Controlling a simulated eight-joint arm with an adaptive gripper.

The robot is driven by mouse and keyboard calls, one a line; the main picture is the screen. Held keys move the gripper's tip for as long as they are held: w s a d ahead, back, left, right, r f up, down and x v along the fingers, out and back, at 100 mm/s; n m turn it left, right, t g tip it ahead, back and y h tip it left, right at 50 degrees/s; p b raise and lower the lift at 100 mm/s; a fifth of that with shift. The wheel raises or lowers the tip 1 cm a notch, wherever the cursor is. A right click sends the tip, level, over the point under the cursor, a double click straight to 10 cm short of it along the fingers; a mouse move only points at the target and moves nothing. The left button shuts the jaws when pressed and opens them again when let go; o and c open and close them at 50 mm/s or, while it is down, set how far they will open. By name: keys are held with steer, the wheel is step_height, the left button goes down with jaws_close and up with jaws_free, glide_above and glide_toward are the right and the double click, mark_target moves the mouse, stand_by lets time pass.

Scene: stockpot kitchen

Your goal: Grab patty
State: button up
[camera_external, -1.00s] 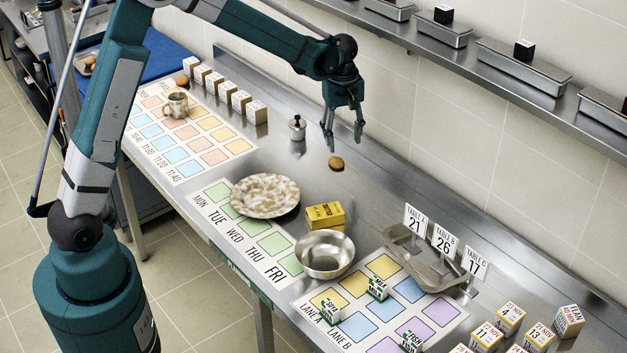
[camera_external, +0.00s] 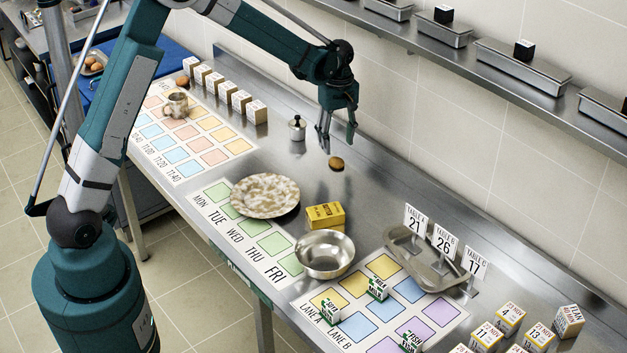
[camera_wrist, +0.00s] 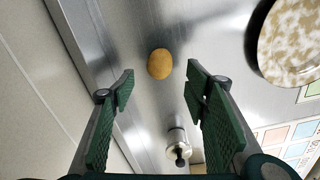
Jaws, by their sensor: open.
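The patty (camera_external: 336,164) is a small round golden-brown disc lying on the steel counter near the wall side. My gripper (camera_external: 337,142) is open and empty, above the counter just beyond the patty's upper left edge in the external view. In the wrist view both green fingers of my gripper (camera_wrist: 160,75) stand apart. The patty is fully visible and untouched.
A small metal canister with a knob (camera_external: 297,128) stands left of the patty; it also shows in the wrist view (camera_wrist: 178,145). A speckled plate (camera_external: 265,196), a yellow box (camera_external: 325,215) and a steel bowl (camera_external: 325,254) stand nearer the front. The counter right of the patty is clear.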

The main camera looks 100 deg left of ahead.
mark_target(337, 160)
steer(key=shift+f, duration=0.65)
steer(key=shift+f, duration=0.15)
steer(key=shift+f, duration=2.45)
steer(key=c, duration=1)
